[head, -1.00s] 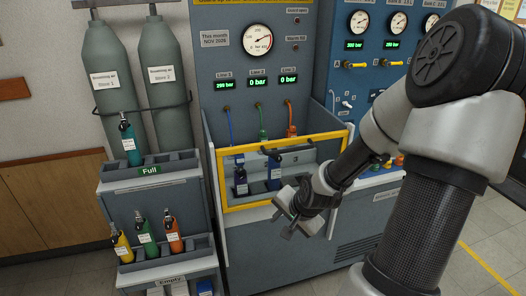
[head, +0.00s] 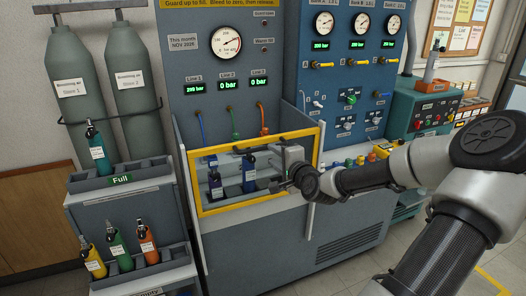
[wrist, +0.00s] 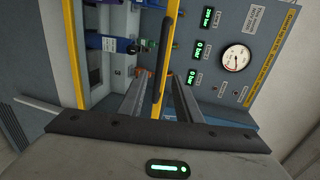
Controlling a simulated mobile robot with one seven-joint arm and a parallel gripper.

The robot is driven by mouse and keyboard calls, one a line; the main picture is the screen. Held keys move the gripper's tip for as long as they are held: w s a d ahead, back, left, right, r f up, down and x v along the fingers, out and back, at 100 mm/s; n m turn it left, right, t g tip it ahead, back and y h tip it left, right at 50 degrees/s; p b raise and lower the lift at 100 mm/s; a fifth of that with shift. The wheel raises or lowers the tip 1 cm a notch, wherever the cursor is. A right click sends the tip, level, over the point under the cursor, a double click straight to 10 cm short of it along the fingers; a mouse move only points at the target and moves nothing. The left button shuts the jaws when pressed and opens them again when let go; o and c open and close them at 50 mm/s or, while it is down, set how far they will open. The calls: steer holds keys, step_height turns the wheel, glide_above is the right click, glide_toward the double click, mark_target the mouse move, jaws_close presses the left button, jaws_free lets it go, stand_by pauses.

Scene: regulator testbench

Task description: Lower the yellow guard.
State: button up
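The yellow guard (head: 191,185) is an upright rectangular frame across the front of the filling bay, with a dark handle (head: 262,144) along its top bar. It stands raised, and two blue bottles (head: 248,172) show behind it. My gripper (head: 283,168) is in front of the guard's right half, close to the handle. In the wrist view, my gripper's two fingers (wrist: 158,82) are apart, with the black handle (wrist: 165,45) and a yellow guard bar (wrist: 158,108) between them. Gaps show on both sides; I cannot tell whether either finger touches.
A rack (head: 135,172) with several small bottles stands left of the bay, below two large grey cylinders (head: 133,90). The gauge panel (head: 226,80) rises behind the guard. A blue control bench (head: 352,90) stands to the right.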

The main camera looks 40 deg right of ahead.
mark_target(264, 149)
steer(key=x, duration=0.9)
steer(key=shift+w, duration=0.3)
steer(key=shift+c, duration=0.4)
jaws_close()
